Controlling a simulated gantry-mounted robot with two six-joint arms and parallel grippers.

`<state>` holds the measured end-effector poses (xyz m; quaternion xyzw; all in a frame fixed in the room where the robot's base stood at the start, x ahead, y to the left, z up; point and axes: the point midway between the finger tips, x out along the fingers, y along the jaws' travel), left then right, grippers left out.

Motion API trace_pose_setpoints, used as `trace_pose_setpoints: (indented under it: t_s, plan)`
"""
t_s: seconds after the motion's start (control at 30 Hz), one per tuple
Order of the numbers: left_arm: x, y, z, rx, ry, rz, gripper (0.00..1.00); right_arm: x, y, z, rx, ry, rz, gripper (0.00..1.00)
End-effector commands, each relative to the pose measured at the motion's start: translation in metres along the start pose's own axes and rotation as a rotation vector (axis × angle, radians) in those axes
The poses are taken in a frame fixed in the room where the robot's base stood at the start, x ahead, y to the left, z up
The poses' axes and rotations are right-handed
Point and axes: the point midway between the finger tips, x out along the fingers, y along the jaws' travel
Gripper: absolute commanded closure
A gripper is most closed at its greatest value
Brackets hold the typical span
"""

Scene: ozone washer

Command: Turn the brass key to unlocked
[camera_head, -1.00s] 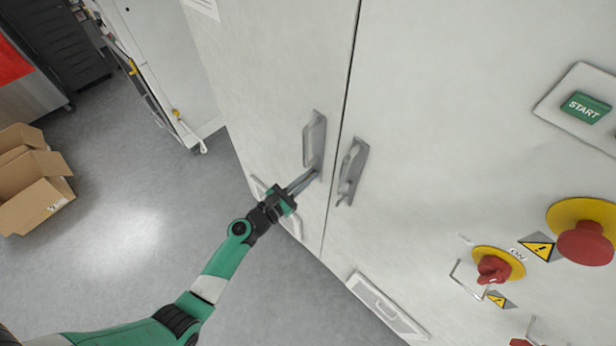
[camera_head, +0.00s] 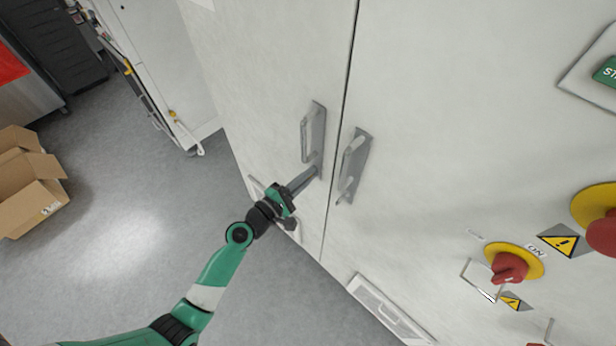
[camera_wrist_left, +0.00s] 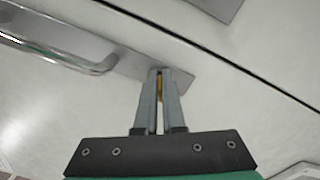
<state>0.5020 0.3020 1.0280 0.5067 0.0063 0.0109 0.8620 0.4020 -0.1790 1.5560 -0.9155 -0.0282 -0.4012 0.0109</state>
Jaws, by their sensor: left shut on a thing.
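The brass key (camera_wrist_left: 159,84) shows in the left wrist view as a thin gold strip between my left gripper's fingers. It sits at the end of the left door's handle plate (camera_wrist_left: 182,79). The fingers hide most of it, so I cannot tell its turned position. My left gripper (camera_head: 314,172) is shut on the key, its tips at the lower end of the left handle plate (camera_head: 318,132) in the head view. It also shows in the left wrist view (camera_wrist_left: 160,74). My right gripper is not in view.
A second door handle (camera_head: 352,165) stands just right of the door seam. Farther right are a red rotary switch (camera_head: 510,268) and a red button on a yellow disc (camera_head: 596,205). An open cardboard box (camera_head: 32,185) lies on the floor at left.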

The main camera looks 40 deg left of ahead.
Motion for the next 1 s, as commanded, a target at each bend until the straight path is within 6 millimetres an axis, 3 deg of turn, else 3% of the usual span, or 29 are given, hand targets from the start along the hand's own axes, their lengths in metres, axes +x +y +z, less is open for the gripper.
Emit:
trace_pose_setpoints:
  t_s: [0.5, 1.0]
  plan:
    - [0.000, -0.004, -0.001, 0.410, 0.000, 0.000, 1.00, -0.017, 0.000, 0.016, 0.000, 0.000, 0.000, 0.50]
    - [0.000, -0.004, -0.001, 0.525, 0.000, -0.001, 1.00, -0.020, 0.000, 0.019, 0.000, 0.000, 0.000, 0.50]
